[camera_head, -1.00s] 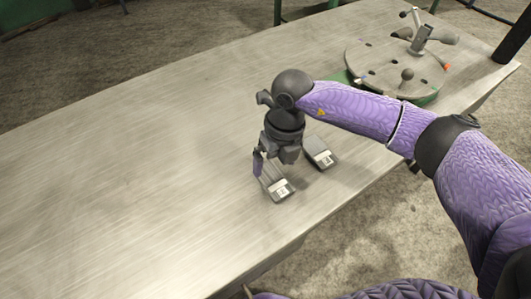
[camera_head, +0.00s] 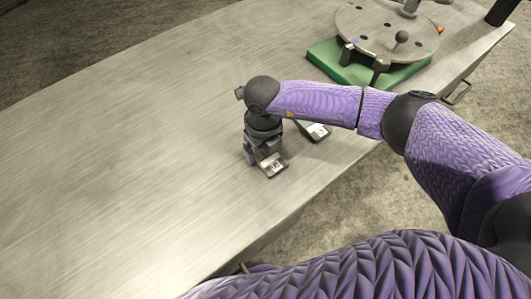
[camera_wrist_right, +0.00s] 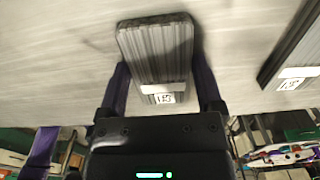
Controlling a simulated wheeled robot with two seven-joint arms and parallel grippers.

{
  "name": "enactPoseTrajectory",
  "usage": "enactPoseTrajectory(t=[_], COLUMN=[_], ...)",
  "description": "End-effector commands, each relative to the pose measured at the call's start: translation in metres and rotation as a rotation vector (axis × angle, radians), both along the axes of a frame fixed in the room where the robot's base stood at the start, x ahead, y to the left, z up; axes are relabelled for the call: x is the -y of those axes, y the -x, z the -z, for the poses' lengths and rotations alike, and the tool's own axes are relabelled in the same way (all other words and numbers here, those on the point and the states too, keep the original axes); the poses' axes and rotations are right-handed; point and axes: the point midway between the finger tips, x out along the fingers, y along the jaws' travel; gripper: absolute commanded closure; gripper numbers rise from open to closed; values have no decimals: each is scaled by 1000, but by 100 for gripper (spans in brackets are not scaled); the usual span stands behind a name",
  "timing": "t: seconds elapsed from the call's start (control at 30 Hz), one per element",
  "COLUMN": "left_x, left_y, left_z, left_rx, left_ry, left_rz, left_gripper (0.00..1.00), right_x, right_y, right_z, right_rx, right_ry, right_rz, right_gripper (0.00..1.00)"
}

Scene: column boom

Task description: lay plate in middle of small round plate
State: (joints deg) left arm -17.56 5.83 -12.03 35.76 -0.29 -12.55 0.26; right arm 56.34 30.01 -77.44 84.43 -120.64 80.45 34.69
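The round grey plate (camera_head: 375,32), a disc with dark holes, stands on short legs over a green base (camera_head: 330,62) at the table's far right. A small ball knob (camera_head: 401,37) and a grey fitting (camera_head: 410,8), cut by the top edge, stand on it. My right gripper (camera_head: 294,148) is above the bare metal table, left of and nearer than the round plate. The wrist view also shows both fingers of the right gripper (camera_wrist_right: 225,65). My left gripper is not visible.
The long metal table (camera_head: 130,140) is bare to the left of my right arm. Its near edge runs diagonally below the gripper. A dark post (camera_head: 502,12) stands at the far right corner. The wrist view shows blurred clutter (camera_wrist_right: 285,150) beyond the table edge.

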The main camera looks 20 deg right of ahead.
Motion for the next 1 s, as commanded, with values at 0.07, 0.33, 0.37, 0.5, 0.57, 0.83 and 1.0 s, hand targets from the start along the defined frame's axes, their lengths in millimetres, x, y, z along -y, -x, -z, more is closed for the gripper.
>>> enactPoseTrajectory(t=[0.07, 0.33, 0.37, 0.5, 0.57, 0.83, 1.0], left_x=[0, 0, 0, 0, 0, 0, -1], left_y=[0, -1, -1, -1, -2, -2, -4], left_z=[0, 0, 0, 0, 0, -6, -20], left_rx=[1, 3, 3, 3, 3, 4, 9], left_ry=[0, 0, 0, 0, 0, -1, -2], left_rz=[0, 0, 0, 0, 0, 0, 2], left_gripper=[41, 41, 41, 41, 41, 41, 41], right_x=[0, 0, 0, 0, 0, 0, 0], right_y=[0, 0, 0, 0, 0, -1, -1], right_z=[0, 0, 0, 0, -1, -16, -61], right_rx=[0, 0, 0, 0, 1, 2, 6], right_ry=[0, 0, 0, 0, -1, -2, -2], right_rz=[0, 0, 1, 1, 1, 0, -1], right_gripper=[34, 91, 97, 100, 100, 100, 100])
